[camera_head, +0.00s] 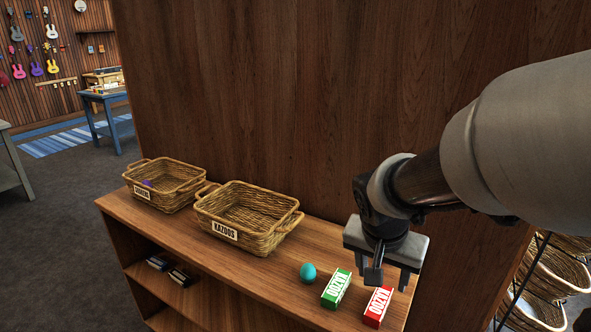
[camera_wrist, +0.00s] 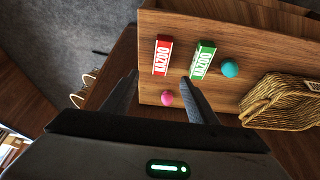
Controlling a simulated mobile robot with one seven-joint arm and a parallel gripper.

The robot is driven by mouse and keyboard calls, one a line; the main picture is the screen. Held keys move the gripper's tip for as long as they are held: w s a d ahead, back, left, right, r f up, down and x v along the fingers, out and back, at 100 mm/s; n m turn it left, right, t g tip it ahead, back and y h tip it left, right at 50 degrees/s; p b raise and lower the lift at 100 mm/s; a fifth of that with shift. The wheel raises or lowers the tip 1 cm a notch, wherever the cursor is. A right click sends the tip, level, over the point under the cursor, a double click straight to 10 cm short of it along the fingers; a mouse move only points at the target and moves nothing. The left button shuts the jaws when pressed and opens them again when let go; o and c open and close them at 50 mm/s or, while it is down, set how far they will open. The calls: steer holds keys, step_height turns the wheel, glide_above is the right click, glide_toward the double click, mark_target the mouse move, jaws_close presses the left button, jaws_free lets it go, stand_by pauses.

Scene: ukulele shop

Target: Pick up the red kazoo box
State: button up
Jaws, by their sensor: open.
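The red kazoo box (camera_head: 378,307) lies on the wooden shelf top (camera_head: 320,240), near its front edge at the right. It is red and white with a KAZOO label, and it also shows in the wrist view (camera_wrist: 162,56). My gripper (camera_head: 390,276) is open and empty, pointing down above the shelf and apart from the box. In the wrist view the box shows just beyond the gap between the fingertips (camera_wrist: 159,77).
A green kazoo box (camera_head: 336,289) lies left of the red one, with a teal egg-like object (camera_head: 308,273) beside it. A pink ball (camera_wrist: 167,97) shows in the wrist view. Wicker baskets labelled KAZOOS (camera_head: 250,212) and another (camera_head: 165,183) stand left. A tall wooden panel (camera_head: 250,90) rises behind.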

steer(key=b, duration=0.2)
glide_above(379, 302)
steer(key=s+a, duration=0.1)
steer(key=s, duration=0.2)
steer(key=f, duration=0.9)
steer(key=shift+w+a+f, duration=0.1)
steer(key=shift+w, duration=0.15)
steer(key=shift+w+b+x, duration=0.2)
steer(key=shift+b+x, duration=0.55)
steer(key=shift+x, duration=2)
steer(key=shift+a+f+b, duration=0.1)
steer(key=shift+f+b, duration=0.1)
steer(key=shift+b, duration=0.25)
steer(key=c, duration=1.1)
